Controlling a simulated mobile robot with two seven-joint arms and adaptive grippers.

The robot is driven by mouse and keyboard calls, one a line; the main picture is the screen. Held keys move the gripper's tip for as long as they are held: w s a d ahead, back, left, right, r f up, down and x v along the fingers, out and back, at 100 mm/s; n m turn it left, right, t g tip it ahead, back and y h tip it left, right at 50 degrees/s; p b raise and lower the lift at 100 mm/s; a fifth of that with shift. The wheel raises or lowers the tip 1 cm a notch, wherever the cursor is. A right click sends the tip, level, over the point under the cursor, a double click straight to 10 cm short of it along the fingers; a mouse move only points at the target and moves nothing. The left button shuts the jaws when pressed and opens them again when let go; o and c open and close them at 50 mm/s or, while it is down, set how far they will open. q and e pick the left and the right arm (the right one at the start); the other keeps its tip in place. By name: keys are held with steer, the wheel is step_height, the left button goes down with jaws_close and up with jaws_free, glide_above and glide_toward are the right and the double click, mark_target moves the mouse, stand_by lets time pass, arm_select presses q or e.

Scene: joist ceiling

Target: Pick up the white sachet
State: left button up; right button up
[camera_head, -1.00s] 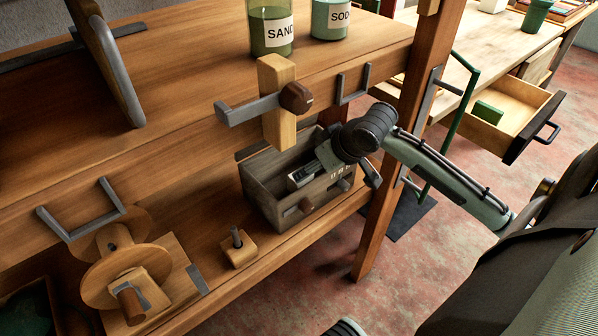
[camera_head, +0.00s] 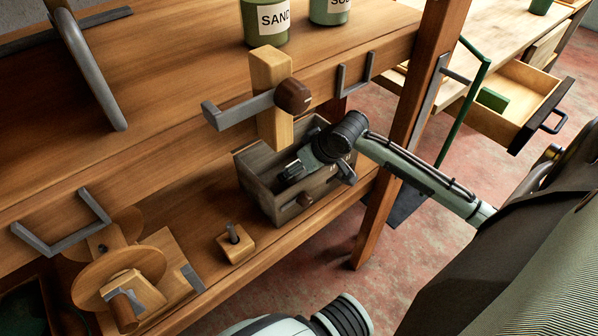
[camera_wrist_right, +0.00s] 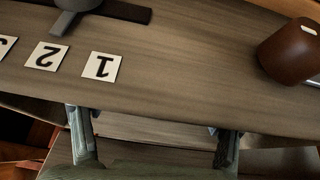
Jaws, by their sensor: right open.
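I do not see a white sachet in either view. My right gripper (camera_head: 292,168) reaches from the right over a grey-brown wooden box (camera_head: 258,172) on the lower shelf. In the right wrist view my right gripper (camera_wrist_right: 157,140) has its two fingers wide apart with nothing between them. The box's board with number labels (camera_wrist_right: 180,78) fills much of that view, beyond the fingertips. The box's inside is largely hidden by my gripper and wrist in the head view. My left gripper is not in view.
A wooden post with a grey lever (camera_head: 270,95) stands close above the box. A table leg (camera_head: 395,150) is right of it. A small wooden block with a peg (camera_head: 236,243) and a wooden wheel device (camera_head: 120,275) sit to the left. A brown knob (camera_wrist_right: 290,50) shows in the wrist view.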

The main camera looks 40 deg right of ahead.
steer(key=shift+w+f, duration=0.2)
steer(key=shift+f, duration=0.1)
steer(key=shift+c, duration=0.4)
steer(key=c, duration=1.2)
steer(key=shift+o, duration=0.2)
steer(key=shift+r, duration=0.1)
